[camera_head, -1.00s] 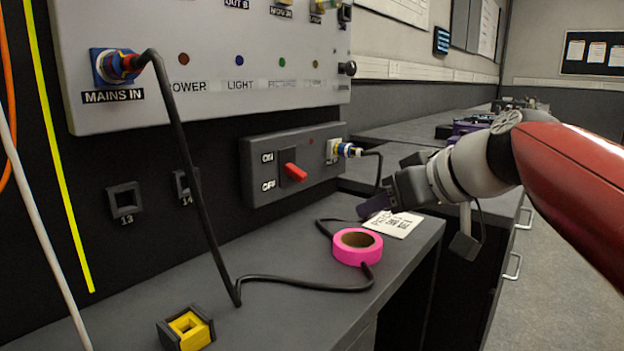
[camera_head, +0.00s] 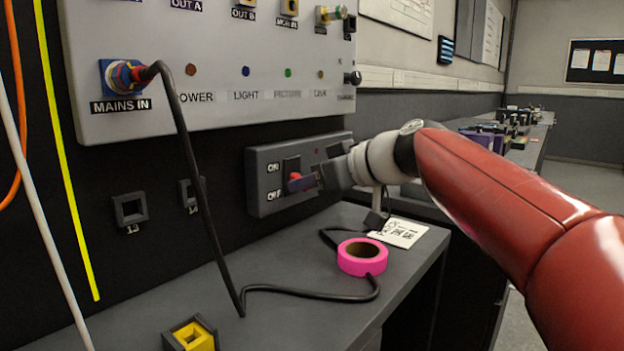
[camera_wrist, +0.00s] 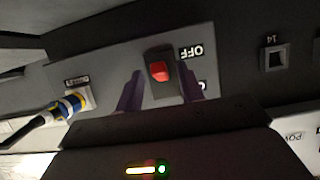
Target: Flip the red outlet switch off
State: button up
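The red outlet switch (camera_head: 295,176) is a small lever on a grey outlet box (camera_head: 262,196) with ON above and OFF below. In the wrist view the switch (camera_wrist: 160,71) sits on a dark plate, with the OFF label beside it.
A blue-and-yellow plug (camera_wrist: 70,104) sits in the box beside the switch. A black cable (camera_head: 190,170) runs from MAINS IN down across the bench (camera_head: 260,325). Pink tape (camera_head: 362,268), a printed card (camera_head: 400,232) and a yellow block (camera_head: 197,338) lie there.

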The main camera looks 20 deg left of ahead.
grip_shut()
jog(key=f+y+b, duration=0.1)
jog(key=b, duration=0.6)
jog(key=shift+f, duration=0.2)
jog(key=shift+r+y+b, duration=0.15)
jog(key=shift+y+b, duration=0.25)
jog(key=shift+b, duration=0.15)
jog(key=shift+r, duration=0.15)
grip_release()
